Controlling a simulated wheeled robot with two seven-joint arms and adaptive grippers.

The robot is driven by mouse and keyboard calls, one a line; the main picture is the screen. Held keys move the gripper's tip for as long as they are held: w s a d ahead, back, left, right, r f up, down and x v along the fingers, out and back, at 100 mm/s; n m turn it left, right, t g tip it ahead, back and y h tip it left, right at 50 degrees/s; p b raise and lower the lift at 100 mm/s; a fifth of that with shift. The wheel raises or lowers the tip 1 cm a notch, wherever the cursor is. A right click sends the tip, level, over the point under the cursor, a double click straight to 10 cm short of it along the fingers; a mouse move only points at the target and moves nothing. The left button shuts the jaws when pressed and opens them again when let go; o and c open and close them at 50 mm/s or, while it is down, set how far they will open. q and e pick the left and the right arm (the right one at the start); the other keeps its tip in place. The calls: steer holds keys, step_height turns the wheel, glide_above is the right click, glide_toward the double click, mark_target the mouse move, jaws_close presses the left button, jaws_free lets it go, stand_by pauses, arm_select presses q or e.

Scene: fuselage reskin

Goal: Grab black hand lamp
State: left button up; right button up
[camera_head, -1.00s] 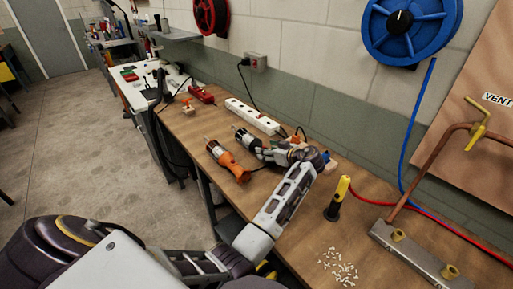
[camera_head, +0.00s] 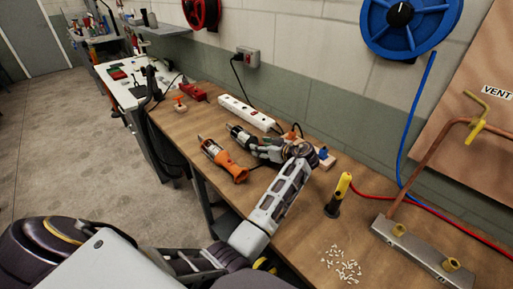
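My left gripper (camera_head: 268,148) is low over the workbench, its arm coming in from the lower left. A dark cylindrical tool with a greenish band (camera_head: 241,136) lies right at its fingertips; I cannot tell whether the fingers touch or hold it. An orange and grey tool (camera_head: 224,160) lies just left of the gripper. A yellow-topped handle with a black base (camera_head: 338,194) stands upright to the right of the arm. I cannot tell for sure which of these is the black hand lamp. My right gripper is not in view.
On the wooden workbench (camera_head: 290,225) lie a white power strip (camera_head: 247,113), a red tool (camera_head: 192,92) and scattered white bits (camera_head: 341,264). A metal bar with copper pipe (camera_head: 424,257) is at right. A blue hose reel (camera_head: 409,22) hangs on the wall.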

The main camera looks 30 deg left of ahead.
arm_select(q)
steer(key=c, duration=1)
steer(key=shift+r, duration=0.1)
jaws_close()
steer(key=shift+r, duration=0.65)
step_height(320, 180, up, 8)
steer(key=shift+f, duration=0.15)
steer(key=shift+r, duration=0.45)
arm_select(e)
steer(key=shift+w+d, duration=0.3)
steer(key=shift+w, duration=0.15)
